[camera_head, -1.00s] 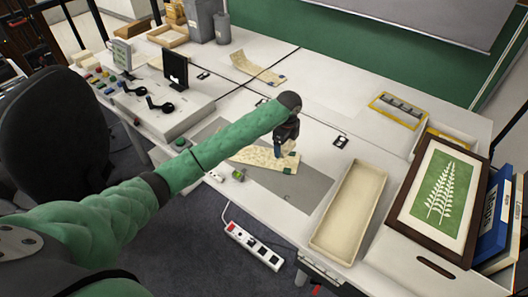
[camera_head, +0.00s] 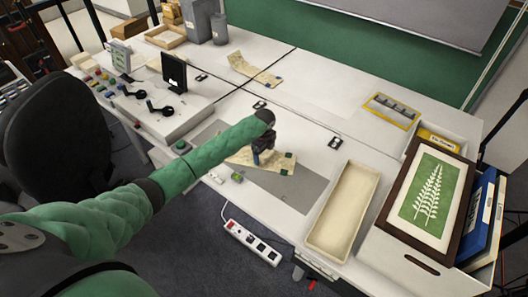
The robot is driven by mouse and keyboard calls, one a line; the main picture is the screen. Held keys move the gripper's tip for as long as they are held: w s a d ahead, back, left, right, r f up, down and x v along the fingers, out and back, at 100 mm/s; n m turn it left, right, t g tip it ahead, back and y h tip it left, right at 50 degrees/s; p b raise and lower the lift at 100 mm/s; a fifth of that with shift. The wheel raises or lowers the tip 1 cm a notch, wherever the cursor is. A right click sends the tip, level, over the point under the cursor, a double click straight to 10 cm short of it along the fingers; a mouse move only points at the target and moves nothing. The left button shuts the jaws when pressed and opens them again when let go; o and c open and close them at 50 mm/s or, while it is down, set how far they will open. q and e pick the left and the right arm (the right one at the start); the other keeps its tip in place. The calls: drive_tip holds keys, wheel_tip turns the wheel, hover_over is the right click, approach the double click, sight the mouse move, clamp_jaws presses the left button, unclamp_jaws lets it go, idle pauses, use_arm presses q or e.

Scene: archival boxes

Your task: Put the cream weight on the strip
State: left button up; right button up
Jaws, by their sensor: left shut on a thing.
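The cream patterned strip (camera_head: 272,165) lies on a grey mat (camera_head: 305,186) on the white table. Two small green weights sit at its right end, one at the upper corner (camera_head: 290,155) and one at the lower edge (camera_head: 284,172). My left gripper (camera_head: 257,161) points down over the left-middle part of the strip. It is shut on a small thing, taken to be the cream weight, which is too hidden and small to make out. I cannot tell whether that thing touches the strip. My right gripper is out of view.
A long cream tray (camera_head: 343,210) stands right of the mat. A framed fern picture (camera_head: 428,197) and blue binders are farther right. A console (camera_head: 160,108) stands at the left. Another patterned strip (camera_head: 250,70) lies at the back. A small green-and-grey thing (camera_head: 237,177) is near the front edge.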

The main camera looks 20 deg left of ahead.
sight(264, 153)
use_arm(q)
drive_tip(key=shift+f, duration=0.25)
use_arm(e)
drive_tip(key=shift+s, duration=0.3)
use_arm(q)
drive_tip(key=o, duration=1.2)
drive_tip(key=shift+f, duration=0.1)
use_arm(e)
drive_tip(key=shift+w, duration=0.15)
use_arm(q)
wheel_tip(264, 153, up, 12)
drive_tip(key=b, duration=0.4)
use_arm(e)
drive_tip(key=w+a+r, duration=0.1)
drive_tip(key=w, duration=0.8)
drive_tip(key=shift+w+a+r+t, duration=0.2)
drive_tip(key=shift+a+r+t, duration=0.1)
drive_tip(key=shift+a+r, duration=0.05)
